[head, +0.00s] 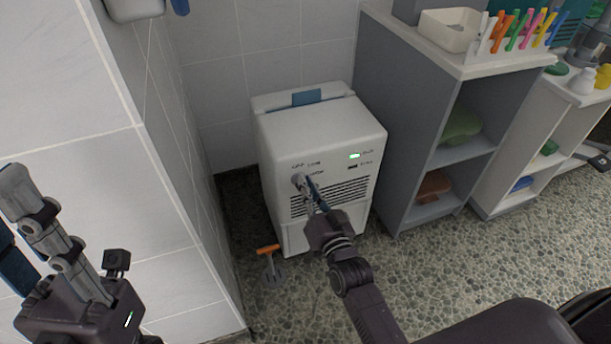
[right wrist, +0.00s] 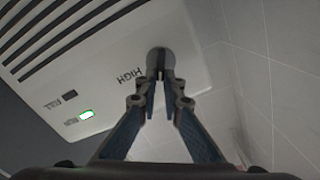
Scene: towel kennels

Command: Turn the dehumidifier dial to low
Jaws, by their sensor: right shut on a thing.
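The white dehumidifier (head: 350,128) stands on the floor against the tiled wall. Its grey dial (head: 297,179) is at the left of the front panel, beside small labels for off, low and high. In the right wrist view, the dial (right wrist: 160,58) sits close to the upside-down word HIGH. My right gripper (head: 304,187) is shut on the dial; its fingertips also show in the right wrist view (right wrist: 161,82). The fingers hide part of the dial, and I cannot read its setting.
A green light (head: 355,156) is lit on the panel. A grey shelf unit (head: 398,110) stands close on the right, with a white bin (head: 449,31) on top. A tiled wall corner (head: 165,190) is on the left. An orange-handled tool (head: 268,250) is low in front of the dehumidifier.

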